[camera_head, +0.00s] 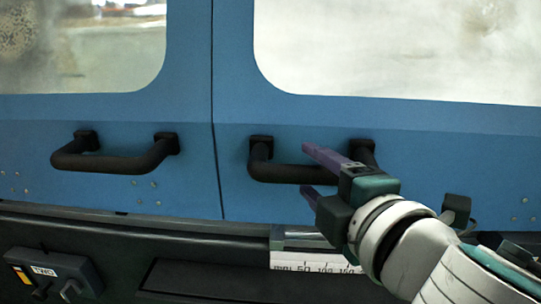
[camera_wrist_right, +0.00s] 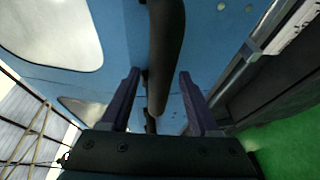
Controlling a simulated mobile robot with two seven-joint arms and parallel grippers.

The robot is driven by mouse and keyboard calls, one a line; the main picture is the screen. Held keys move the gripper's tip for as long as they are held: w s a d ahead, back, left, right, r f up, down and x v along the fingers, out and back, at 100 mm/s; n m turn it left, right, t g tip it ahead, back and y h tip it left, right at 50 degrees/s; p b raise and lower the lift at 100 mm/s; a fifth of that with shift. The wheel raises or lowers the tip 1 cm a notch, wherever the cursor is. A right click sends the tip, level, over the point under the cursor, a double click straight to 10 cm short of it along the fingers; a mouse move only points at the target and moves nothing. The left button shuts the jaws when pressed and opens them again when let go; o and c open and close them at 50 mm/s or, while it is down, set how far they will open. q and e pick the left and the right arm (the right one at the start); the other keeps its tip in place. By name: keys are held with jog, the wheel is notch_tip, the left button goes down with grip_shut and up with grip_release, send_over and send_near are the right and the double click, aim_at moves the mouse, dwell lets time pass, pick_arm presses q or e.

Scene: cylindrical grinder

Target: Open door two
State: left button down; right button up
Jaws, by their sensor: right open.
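Two blue doors with windows meet at a vertical seam in the head view. The left door (camera_head: 100,195) has a black bar handle (camera_head: 110,163). The right door (camera_head: 420,125) has another black bar handle (camera_head: 290,173). My right gripper (camera_head: 307,170) is open at the right door's handle, its purple fingers one above and one below the bar. In the right wrist view the handle (camera_wrist_right: 166,50) runs between the two open fingers (camera_wrist_right: 158,95). I cannot tell whether the fingers touch it. My left gripper is not in view.
A control box (camera_head: 50,275) with switches sits at the lower left below the doors. A dark machine ledge (camera_head: 200,275) runs under the doors.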

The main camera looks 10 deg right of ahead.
jog(key=shift+w, duration=0.1)
grip_shut()
dwell(0.5)
dwell(0.9)
